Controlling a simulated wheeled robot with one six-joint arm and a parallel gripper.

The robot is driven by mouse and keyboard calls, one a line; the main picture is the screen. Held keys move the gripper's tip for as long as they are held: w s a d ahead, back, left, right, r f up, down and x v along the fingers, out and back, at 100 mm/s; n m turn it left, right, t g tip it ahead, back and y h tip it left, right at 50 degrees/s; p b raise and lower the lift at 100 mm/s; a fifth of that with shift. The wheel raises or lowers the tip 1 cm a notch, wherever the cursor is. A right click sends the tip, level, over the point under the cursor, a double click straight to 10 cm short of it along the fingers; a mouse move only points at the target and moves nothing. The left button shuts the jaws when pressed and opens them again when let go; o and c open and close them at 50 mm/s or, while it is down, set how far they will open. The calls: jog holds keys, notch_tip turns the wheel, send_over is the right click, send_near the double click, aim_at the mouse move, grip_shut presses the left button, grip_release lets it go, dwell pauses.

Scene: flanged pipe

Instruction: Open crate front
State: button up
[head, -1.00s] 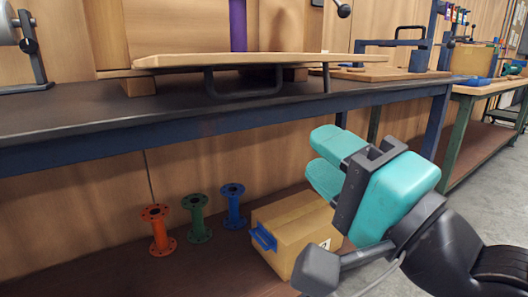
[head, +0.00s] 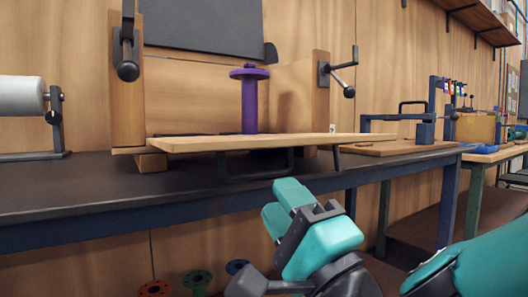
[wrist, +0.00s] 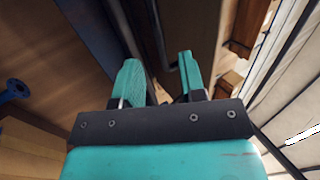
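The crate front, a light wooden panel (head: 330,138), is swung down and lies about flat, jutting out over the bench's front edge. Its dark handle (head: 256,176) hangs from the underside. The crate's left side wall (head: 127,100) and right side wall (head: 319,110) stand upright, each with a dark lever. A purple flanged pipe (head: 249,105) stands upright between them in the open crate. My teal gripper (head: 279,203) is below and in front of the panel, apart from the handle. The wrist view shows its two fingers (wrist: 160,80) spread with nothing held between them.
The dark workbench (head: 70,190) runs across the view, with a grey roller on a stand (head: 22,95) at left. Orange (head: 154,288), green (head: 197,280) and blue (head: 236,267) flanged pipes stand on the lower shelf. A blue vise-like tool (head: 425,132) is at right.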

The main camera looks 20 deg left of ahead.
aim_at(264, 177)
jog(key=p+x, duration=0.3)
jog(key=x, duration=0.2)
jog(key=shift+s+d+r, duration=0.1)
jog(key=shift+r, duration=0.05)
jog(key=shift+w+a+r+p, duration=0.15)
jog(key=shift+w+a+p, duration=0.25)
jog(key=shift+a+p, duration=0.2)
grip_shut()
